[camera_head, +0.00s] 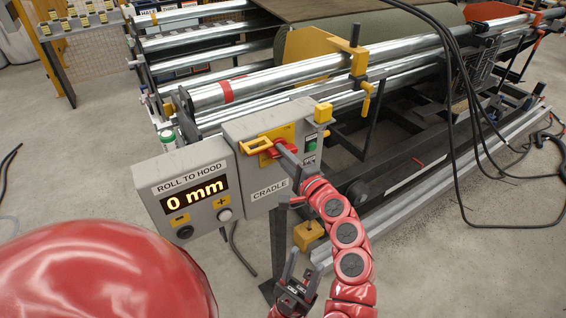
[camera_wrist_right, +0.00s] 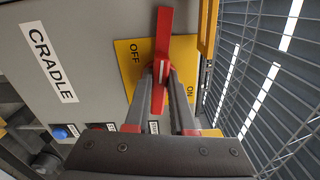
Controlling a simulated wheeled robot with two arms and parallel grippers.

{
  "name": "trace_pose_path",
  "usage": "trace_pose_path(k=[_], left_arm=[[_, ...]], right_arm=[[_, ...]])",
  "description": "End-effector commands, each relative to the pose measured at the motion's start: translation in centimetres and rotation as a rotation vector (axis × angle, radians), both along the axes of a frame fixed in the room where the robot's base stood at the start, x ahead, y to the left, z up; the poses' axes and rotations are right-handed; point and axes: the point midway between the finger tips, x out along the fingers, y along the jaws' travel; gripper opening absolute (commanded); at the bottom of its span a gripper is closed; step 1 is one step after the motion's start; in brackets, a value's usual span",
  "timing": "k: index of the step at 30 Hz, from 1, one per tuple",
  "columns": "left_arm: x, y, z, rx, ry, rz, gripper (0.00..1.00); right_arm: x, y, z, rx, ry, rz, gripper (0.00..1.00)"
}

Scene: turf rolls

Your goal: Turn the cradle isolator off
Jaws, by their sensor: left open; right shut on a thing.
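The cradle isolator is a red rotary handle (camera_wrist_right: 164,35) on a yellow plate (camera_wrist_right: 129,72) marked OFF and ON, on the grey box labelled CRADLE (camera_head: 270,187). In the right wrist view the handle stands nearly upright in the picture, between the two words. I cannot tell which word it points to. My right gripper (camera_wrist_right: 158,92) is shut on the handle's lower part, one finger on each side. In the head view this gripper (camera_head: 283,150) partly hides the handle. My left gripper (camera_head: 302,268) is open and empty, low in front of the post.
A grey display box (camera_head: 186,187) reading 0 mm adjoins the CRADLE box on the left. Steel rollers (camera_head: 270,80) lie behind. Black cables (camera_head: 470,110) hang at the right. Floor at lower right is clear.

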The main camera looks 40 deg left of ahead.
Motion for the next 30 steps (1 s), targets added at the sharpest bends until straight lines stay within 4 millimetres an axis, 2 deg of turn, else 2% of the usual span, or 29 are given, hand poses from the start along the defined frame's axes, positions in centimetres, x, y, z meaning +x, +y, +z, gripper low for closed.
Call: trace_pose_path(k=[1,9,27,28,30], left_arm=[[0.0,0.0,-0.8,0.000,0.000,0.000,0.50],[0.0,0.0,-1.9,0.000,0.000,0.000,0.50],[0.0,0.0,-2.2,0.000,0.000,0.000,0.50],[0.0,0.0,-2.2,0.000,0.000,0.000,0.50],[0.0,0.0,-2.2,0.000,0.000,0.000,0.50]], right_arm=[[0.0,0.0,-0.4,-0.009,-0.028,0.001,0.00],[-0.1,0.1,-0.5,-0.056,-0.132,0.003,0.00],[-0.1,0.1,-0.4,-0.073,-0.168,0.004,0.00],[-0.1,0.1,-0.4,-0.073,-0.168,0.004,0.24],[-0.1,0.1,-0.4,-0.073,-0.168,0.003,0.37]])
